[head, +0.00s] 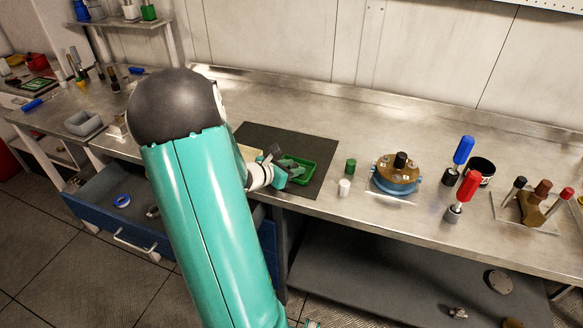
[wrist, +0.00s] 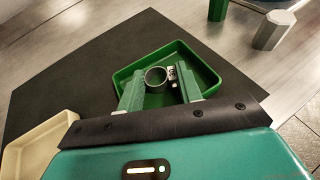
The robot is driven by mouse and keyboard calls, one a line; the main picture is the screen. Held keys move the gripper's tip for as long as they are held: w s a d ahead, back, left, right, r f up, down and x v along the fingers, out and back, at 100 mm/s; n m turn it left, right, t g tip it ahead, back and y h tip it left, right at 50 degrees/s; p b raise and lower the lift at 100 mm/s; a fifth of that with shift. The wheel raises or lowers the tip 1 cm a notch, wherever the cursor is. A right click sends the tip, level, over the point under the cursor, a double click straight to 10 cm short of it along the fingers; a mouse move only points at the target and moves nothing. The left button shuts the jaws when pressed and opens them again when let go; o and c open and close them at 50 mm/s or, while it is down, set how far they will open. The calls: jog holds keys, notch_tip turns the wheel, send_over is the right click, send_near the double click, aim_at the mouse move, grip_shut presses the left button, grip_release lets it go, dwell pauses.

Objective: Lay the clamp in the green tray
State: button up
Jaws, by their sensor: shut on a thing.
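The clamp (wrist: 156,77), a metal ring with a small screw housing, is between the two green fingers of my gripper (wrist: 161,86) in the wrist view. My gripper is shut on it. The green tray (wrist: 206,68) lies beyond and under the fingers, and the clamp overlaps its inside in the picture. I cannot tell how high the clamp is above the tray floor. In the head view my gripper (head: 277,165) is over the left part of the green tray (head: 311,172); the clamp is not distinguishable there.
The green tray lies on a dark mat (head: 262,137), with a cream tray (wrist: 38,143) at the left. A green cylinder (head: 350,166) and a white one (head: 344,187) stand to the right, before a blue-and-brown housing (head: 397,175). A blue drawer (head: 95,205) hangs open below.

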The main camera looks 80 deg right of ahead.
jog(key=shift+f, duration=0.1)
jog(key=o, duration=0.7)
jog(key=shift+c, duration=0.2)
jog(key=v, duration=1.2)
